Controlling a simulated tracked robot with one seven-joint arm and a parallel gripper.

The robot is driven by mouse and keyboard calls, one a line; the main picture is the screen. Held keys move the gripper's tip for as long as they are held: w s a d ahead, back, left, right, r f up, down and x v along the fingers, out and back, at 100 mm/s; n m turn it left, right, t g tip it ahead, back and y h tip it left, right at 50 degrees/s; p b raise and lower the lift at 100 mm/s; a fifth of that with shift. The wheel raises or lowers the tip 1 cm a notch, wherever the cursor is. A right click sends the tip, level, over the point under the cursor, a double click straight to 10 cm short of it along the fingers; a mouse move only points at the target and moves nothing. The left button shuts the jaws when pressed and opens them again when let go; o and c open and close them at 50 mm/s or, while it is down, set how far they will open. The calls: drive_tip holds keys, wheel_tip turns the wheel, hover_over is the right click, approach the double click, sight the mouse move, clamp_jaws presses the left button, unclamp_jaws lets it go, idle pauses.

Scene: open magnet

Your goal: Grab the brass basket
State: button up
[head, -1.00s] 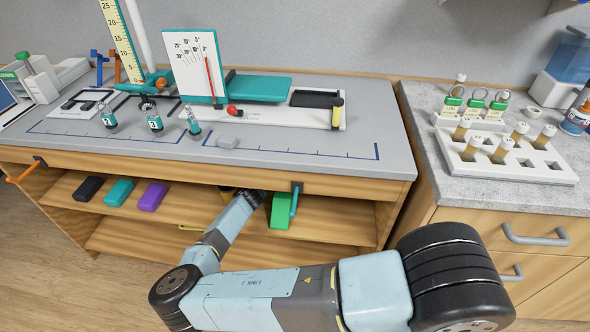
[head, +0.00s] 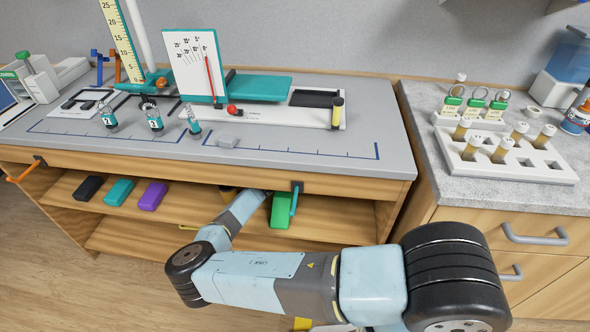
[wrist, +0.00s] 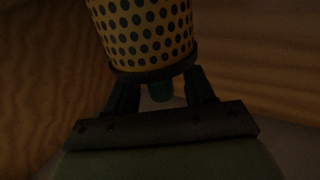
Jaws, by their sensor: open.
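The brass basket (wrist: 142,35) is a yellow-brown cylinder with rows of dark round holes and a dark rim at its lower end. It fills the top middle of the dim wrist view, and its upper part is cut off. My gripper (wrist: 160,88) is open, with its two dark fingers on either side below the rim. A small dark teal part (wrist: 160,92) shows between the fingers under the basket. Whether the fingers touch the basket cannot be told. In the head view my arm reaches under the bench top, and the gripper end is hidden there.
The bench top (head: 290,142) overhangs my arm. A green block (head: 281,211) sits close right of my forearm on the shelf, below a teal hook (head: 295,198). Black (head: 88,188), teal (head: 119,192) and purple (head: 153,196) blocks lie to the left.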

clamp_jaws()
idle(0.3)
idle(0.3)
